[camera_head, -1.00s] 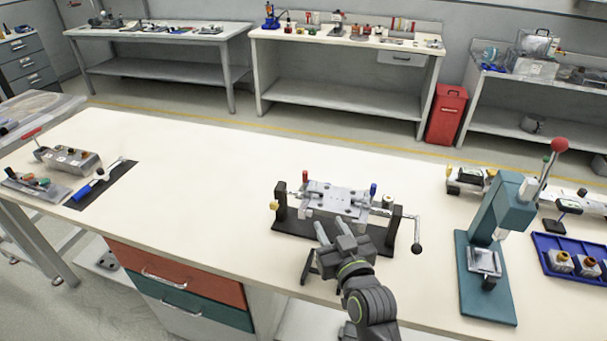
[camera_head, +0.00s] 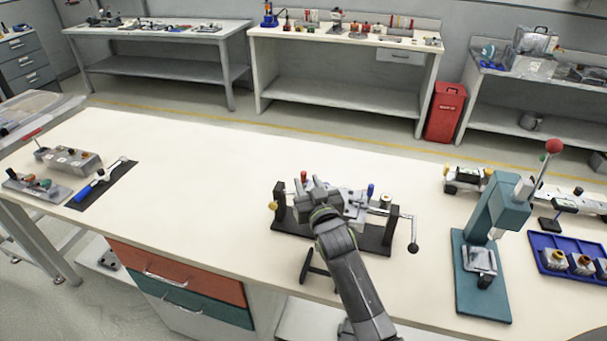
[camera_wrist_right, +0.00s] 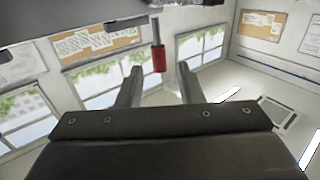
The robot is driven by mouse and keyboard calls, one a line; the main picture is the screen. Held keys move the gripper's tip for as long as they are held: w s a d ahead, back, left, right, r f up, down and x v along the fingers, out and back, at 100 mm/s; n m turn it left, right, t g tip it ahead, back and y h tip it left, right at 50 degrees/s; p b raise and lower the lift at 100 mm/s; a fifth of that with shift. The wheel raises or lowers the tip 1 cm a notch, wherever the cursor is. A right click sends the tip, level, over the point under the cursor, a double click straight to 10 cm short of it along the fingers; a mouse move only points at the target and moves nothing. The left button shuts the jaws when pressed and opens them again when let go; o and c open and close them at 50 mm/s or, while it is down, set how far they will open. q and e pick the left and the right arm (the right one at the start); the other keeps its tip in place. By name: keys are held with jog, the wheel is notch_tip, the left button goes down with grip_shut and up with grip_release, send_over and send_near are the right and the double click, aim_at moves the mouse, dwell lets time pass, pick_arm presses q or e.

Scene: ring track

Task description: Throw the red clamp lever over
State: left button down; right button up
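The red clamp lever shows as a small red grip (camera_head: 303,177) on the left part of the clamp fixture (camera_head: 375,238), a grey metal block on a black base. It also has a blue-tipped post (camera_head: 371,190) to the right. My right gripper (camera_head: 317,190) is over the left half of the fixture, close to the red grip, and covers part of the block. In the right wrist view the red grip (camera_wrist_right: 159,58) on its thin rod lies between the fingertips. The fingers (camera_wrist_right: 159,70) are open, with a gap on both sides. My left gripper is not in view.
A ball-ended crank (camera_head: 413,247) sticks out at the fixture's right. A teal press (camera_head: 482,265) with a red-knobbed lever and a blue tray (camera_head: 562,252) stand further right. Tools (camera_head: 68,160) lie at the far left. The table between is clear.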

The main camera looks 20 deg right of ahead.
aim_at(304, 177)
jog(key=shift+w, duration=2.1)
grip_shut()
